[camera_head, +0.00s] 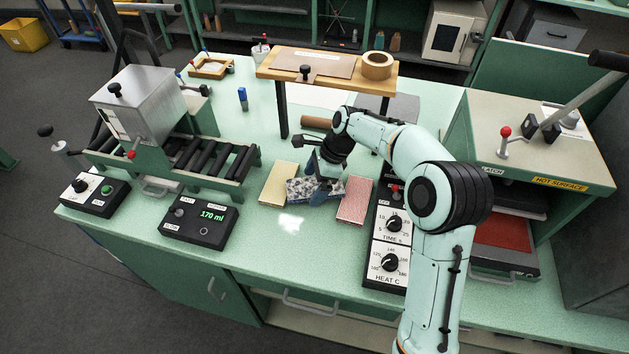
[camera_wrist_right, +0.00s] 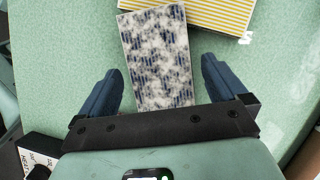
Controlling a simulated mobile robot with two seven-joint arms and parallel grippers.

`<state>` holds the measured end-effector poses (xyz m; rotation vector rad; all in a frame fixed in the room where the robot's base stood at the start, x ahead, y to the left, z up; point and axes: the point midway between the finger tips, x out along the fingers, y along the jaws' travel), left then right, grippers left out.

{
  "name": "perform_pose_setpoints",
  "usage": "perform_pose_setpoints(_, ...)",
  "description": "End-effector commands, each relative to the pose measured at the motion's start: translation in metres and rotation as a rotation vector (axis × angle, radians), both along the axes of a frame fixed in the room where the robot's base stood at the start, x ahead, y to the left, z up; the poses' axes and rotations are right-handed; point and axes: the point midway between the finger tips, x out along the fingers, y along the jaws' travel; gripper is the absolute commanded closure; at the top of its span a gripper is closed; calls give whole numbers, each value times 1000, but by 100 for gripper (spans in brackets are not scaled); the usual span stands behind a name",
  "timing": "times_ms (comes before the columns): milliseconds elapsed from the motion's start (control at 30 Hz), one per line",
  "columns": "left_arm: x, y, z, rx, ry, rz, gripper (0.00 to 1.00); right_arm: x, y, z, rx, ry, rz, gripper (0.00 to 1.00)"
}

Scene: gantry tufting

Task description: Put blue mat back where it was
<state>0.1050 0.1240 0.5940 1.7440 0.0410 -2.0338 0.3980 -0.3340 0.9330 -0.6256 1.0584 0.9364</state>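The blue mat, mottled blue and white (camera_head: 300,190), lies on the green bench between a yellow striped mat (camera_head: 279,184) and a red striped mat (camera_head: 355,200). My right gripper (camera_head: 324,185) is over the blue mat in the head view and hides part of it. In the right wrist view the blue mat (camera_wrist_right: 158,55) lies between the two spread fingers of my right gripper (camera_wrist_right: 160,72), with a gap on each side. The yellow mat (camera_wrist_right: 205,10) shows beyond it there. My left gripper is not in view.
A wooden raised shelf (camera_head: 270,66) stands behind; a roller machine (camera_head: 160,135) is left and a press (camera_head: 540,150) right. The bench in front is clear.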

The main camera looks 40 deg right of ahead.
Motion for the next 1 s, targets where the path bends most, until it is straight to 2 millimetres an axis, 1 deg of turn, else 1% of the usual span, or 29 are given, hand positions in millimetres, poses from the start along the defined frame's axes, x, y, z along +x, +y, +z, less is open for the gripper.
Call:
perform_pose_setpoints(167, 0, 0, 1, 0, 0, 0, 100, 0, 0, 4, -1, -2, -1, 1)
perform_pose_setpoints(267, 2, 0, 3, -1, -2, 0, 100, -1, -4, 15, -3, -4, -1, 1)
perform_pose_setpoints(367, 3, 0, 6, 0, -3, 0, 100, -4, -10, 33, -3, -5, -2, 1)
perform_pose_setpoints(600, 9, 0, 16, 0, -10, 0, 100, -14, -28, 83, -3, -6, 0, 1)
perform_pose_setpoints(700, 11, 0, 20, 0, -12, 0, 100, -17, -34, 99, -2, -4, -1, 1)
perform_pose_setpoints(833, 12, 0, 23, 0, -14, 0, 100, -20, -38, 112, -1, -2, -1, 1)
perform_pose_setpoints(1000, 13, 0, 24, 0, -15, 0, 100, -22, -41, 118, 0, -1, 0, 1)
